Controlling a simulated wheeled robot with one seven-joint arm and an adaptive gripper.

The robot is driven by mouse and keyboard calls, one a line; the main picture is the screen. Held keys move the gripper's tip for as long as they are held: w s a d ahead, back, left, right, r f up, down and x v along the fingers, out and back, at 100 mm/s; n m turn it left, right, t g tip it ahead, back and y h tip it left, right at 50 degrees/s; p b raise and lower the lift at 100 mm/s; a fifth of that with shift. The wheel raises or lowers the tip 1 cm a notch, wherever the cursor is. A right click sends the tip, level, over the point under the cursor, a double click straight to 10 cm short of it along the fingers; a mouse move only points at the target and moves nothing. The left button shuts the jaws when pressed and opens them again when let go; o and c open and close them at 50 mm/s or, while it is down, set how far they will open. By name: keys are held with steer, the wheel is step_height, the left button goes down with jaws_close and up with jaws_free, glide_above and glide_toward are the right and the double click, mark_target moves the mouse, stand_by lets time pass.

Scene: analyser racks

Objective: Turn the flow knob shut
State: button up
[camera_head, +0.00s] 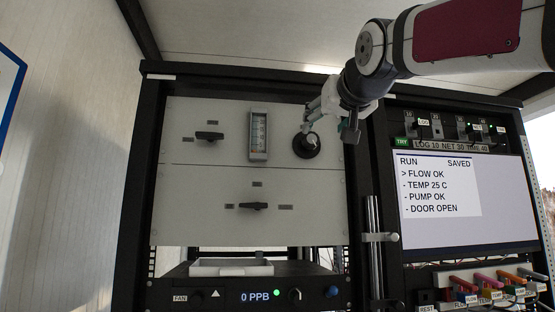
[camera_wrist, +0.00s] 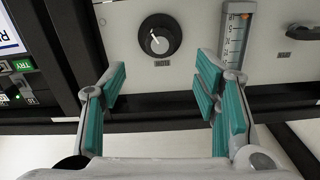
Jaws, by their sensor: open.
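The flow knob (camera_head: 306,146) is a round black dial with a pale pointer mark, at the right of the light grey panel. In the wrist view the knob (camera_wrist: 160,37) is whole and unobstructed, with a small label beside it. My gripper (camera_wrist: 162,76) is open, its teal-padded fingers spread left and right with nothing between them. The fingertips show below the knob in that picture, apart from it. In the head view my gripper (camera_head: 328,116) reaches down from the upper right and partly overlaps the knob's upper edge. The exact gap to the panel cannot be told.
A flow tube gauge (camera_head: 258,136) stands beside the knob. Two black lever handles (camera_head: 210,136) (camera_head: 254,206) sit on the same panel. A screen (camera_head: 465,200) reads "FLOW OK". A vertical metal post (camera_head: 373,240) stands in front, and a white tray (camera_head: 232,267) lies below.

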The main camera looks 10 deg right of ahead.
mark_target(312, 140)
steer(key=w+p, duration=0.2)
steer(key=w, duration=0.9)
steer(key=c, duration=1.1)
